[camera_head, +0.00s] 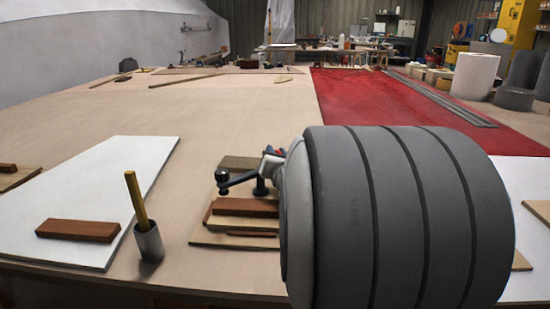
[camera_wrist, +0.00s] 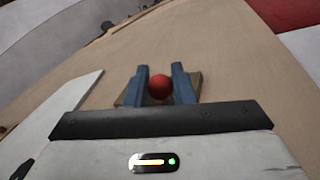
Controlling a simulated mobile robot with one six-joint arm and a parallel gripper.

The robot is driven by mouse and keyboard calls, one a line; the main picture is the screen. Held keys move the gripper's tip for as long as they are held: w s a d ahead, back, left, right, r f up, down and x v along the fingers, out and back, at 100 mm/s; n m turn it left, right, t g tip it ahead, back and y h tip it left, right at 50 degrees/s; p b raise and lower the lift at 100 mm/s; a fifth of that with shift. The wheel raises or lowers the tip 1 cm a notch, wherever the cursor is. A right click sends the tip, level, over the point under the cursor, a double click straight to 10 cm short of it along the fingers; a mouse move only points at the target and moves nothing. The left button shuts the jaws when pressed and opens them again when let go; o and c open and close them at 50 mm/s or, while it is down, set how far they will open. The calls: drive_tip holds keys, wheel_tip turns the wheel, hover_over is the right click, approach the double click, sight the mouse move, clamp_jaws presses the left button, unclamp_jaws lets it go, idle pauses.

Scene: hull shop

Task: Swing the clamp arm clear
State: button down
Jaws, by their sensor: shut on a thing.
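In the wrist view my gripper (camera_wrist: 161,76) has its two blue fingers on either side of a red ball knob (camera_wrist: 159,87), shut on it. In the head view a dark clamp arm (camera_head: 240,181) with a black ball at its left end reaches left from a short dark post, above a stack of wooden strips (camera_head: 245,207). A bit of red shows beside the clamp at the edge of my large grey arm link. That link hides most of my gripper and the right side of the clamp, so how the knob joins the clamp arm is hidden.
A grey cup (camera_head: 149,242) with a yellow stick stands left of the clamp. A brown block (camera_head: 78,230) lies on a white board (camera_head: 110,190) further left. A wooden block (camera_head: 240,163) lies behind the clamp. The tabletop beyond is mostly clear, with a red sheet (camera_head: 400,110) at right.

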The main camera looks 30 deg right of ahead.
drive_tip(key=shift+a+f, duration=0.2)
drive_tip(key=c, duration=1.5)
unclamp_jaws()
drive_tip(key=shift+a, duration=0.1)
drive_tip(key=shift+o, duration=1.1)
drive_tip(key=shift+r, duration=0.1)
drive_tip(key=p+v, duration=0.1)
drive_tip(key=v, duration=0.5)
drive_tip(key=shift+s+r+p, duration=0.1)
drive_tip(key=shift+s+p, duration=0.3)
drive_tip(key=shift+s+a, duration=0.2)
drive_tip(key=shift+s, duration=0.3)
